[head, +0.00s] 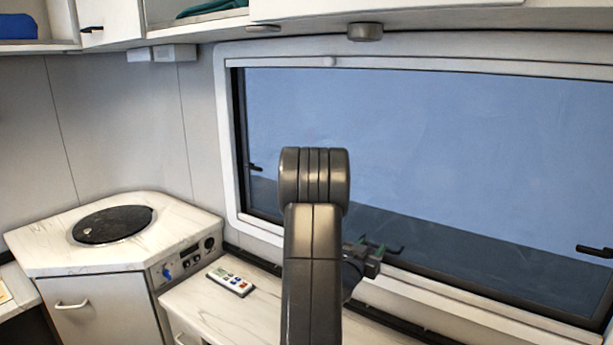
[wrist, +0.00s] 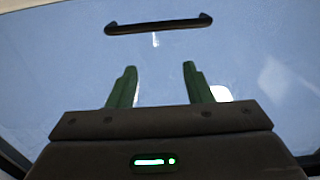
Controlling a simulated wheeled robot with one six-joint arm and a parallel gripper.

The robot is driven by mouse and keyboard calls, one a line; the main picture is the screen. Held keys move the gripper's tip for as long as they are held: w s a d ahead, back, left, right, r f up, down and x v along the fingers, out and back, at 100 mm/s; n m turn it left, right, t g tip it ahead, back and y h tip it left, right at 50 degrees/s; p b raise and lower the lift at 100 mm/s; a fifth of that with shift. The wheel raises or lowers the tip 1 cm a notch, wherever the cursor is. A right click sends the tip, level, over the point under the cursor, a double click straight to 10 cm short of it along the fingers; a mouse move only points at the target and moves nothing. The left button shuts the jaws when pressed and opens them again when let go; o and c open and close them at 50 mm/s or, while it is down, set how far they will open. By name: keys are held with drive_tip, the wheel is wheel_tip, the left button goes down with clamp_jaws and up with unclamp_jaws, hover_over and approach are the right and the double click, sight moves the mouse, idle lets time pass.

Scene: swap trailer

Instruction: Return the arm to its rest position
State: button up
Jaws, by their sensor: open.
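My arm rises in the middle of the head view, dark grey, in front of the window. My gripper (head: 372,252) shows partly to the right of the arm, near the lower window frame. In the wrist view my gripper (wrist: 160,88) has two green fingers set well apart, with nothing between them. The fingers point toward the window pane (wrist: 60,70), and a black window handle (wrist: 158,26) lies beyond their tips. Part of the gripper is hidden behind my arm in the head view.
A white remote (head: 230,282) lies on the marbled counter (head: 200,297) left of my arm. A corner unit with a round black lid (head: 113,224) stands further left. The wide window (head: 450,130) fills the right side. Cabinets (head: 110,22) hang overhead.

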drive_tip(key=b+v, duration=0.4)
drive_tip(key=v, duration=1)
drive_tip(key=w+a+f+n+t+y+b, duration=0.1)
drive_tip(key=w+a+f+n+y+b, duration=0.1)
drive_tip(key=w+a+n+y+b, duration=0.3)
drive_tip(key=shift+w+a+t+y, duration=0.3)
drive_tip(key=shift+w+a+y, duration=0.9)
drive_tip(key=shift+w, duration=0.25)
